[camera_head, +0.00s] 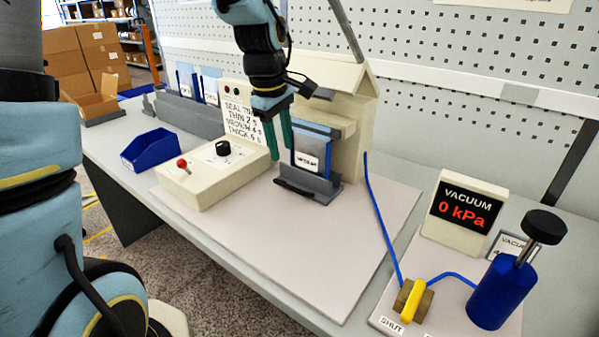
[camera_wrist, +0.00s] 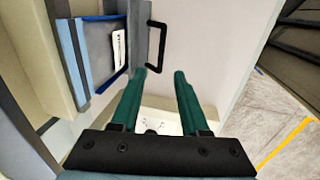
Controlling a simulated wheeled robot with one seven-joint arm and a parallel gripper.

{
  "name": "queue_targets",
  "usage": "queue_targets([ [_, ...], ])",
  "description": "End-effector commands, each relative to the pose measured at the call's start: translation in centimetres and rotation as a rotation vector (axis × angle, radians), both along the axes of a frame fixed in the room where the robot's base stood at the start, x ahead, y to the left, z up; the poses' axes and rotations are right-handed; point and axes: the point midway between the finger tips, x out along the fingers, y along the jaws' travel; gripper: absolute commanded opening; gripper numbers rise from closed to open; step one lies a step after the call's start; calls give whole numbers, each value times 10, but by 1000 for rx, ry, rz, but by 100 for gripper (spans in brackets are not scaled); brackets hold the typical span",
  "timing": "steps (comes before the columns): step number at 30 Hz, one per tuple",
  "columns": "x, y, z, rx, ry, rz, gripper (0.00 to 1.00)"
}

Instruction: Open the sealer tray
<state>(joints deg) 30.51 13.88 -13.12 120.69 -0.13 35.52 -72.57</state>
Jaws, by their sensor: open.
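The sealer (camera_head: 358,140) is a cream housing with a sloped top, standing on a pale board. The dark grey tray (camera_head: 307,186) sits low at its front, with a blue-edged pouch (camera_head: 309,152) labelled MEDIUM upright above it. In the wrist view, a black bar handle (camera_wrist: 162,45) stands out from the tray front (camera_wrist: 136,32), beside the pouch (camera_wrist: 98,50). My gripper (camera_head: 282,150) is open and empty, with green fingers, in front of the pouch. In the wrist view, the handle lies just beyond the fingertips (camera_wrist: 160,74), apart from them as far as I can tell.
A control box (camera_head: 214,172) with a red lever and black knob stands left of the tray, with a seal-time sign behind. A blue bin (camera_head: 150,150) is farther left. A vacuum gauge (camera_head: 464,214) and blue pump (camera_head: 500,292) stand right. The board's front is clear.

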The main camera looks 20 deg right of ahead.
Motion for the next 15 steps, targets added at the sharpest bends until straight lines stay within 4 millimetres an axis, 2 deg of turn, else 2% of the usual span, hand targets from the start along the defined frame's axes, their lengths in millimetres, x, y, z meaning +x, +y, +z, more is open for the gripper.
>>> queue_targets([
  [15, 7, -13, -84, 4, 4, -3, 45],
])
